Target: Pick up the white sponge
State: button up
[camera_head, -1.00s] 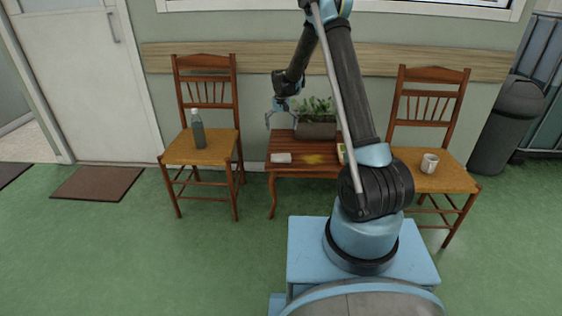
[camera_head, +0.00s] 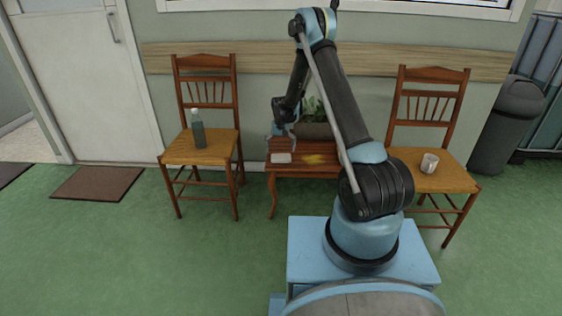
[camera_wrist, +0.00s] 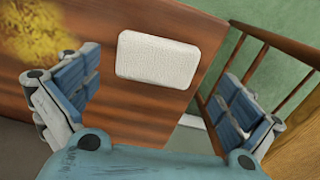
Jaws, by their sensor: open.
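The white sponge (camera_head: 281,158) lies flat on the left part of the small wooden table (camera_head: 285,169). In the wrist view the sponge (camera_wrist: 158,59) is a pale textured block on the brown tabletop (camera_wrist: 120,100), close to the table edge. My gripper (camera_head: 282,144) is just above the sponge in the head view. In the wrist view its two blue-padded fingers (camera_wrist: 155,95) are spread wide, one on each side of the sponge, with nothing between them held. The fingertips do not visibly touch the sponge.
A yellow spill (camera_head: 318,159) lies right of the sponge. A planter (camera_head: 316,130) stands at the back of the table. The left chair (camera_head: 205,148) holds a bottle (camera_head: 198,130); the right chair (camera_head: 450,178) holds a mug (camera_head: 429,163).

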aim_at(281, 156)
jog(key=shift+w+d+f, duration=0.1)
jog(key=shift+w+f, duration=0.15)
jog(key=shift+f, duration=1.15)
jog(key=shift+w+f, duration=0.2)
jog(key=shift+f, duration=1.15)
jog(key=c, duration=0.6)
